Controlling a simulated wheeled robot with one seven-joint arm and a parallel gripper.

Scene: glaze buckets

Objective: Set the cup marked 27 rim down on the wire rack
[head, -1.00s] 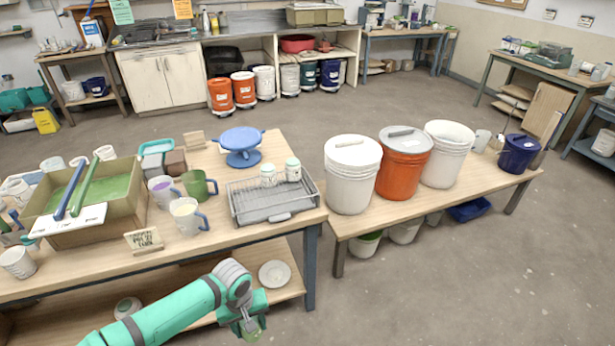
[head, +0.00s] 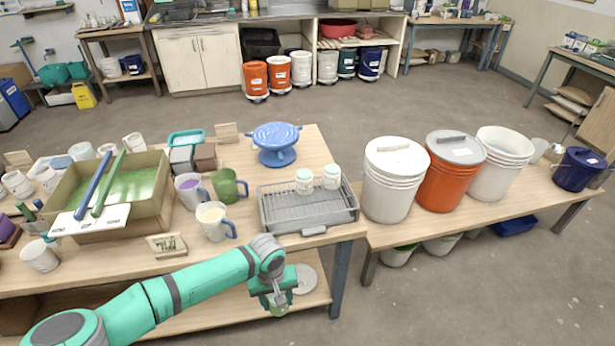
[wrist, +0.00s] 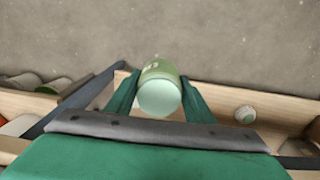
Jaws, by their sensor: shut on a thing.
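My gripper (head: 274,297) is in front of the table, below tabletop height in the head view. It is shut on a small pale green cup (head: 279,310), whose number I cannot read there. In the wrist view the cup (wrist: 160,95) sits between the two green fingers, with a smooth pale round end towards the camera and faint markings on its side. I cannot tell for sure which end is the rim. The grey wire rack (head: 285,215) stands at the table's right end, behind and above my gripper. Two small white-and-green cups, one left (head: 304,183) and one right (head: 331,178), stand on its back part.
The front of the rack is bare. A cream mug (head: 212,222), green mug (head: 227,188) and small sign (head: 167,246) stand left of it. A blue stand (head: 276,145) is behind it. White (head: 390,185) and orange (head: 449,175) buckets stand to the right on a lower bench.

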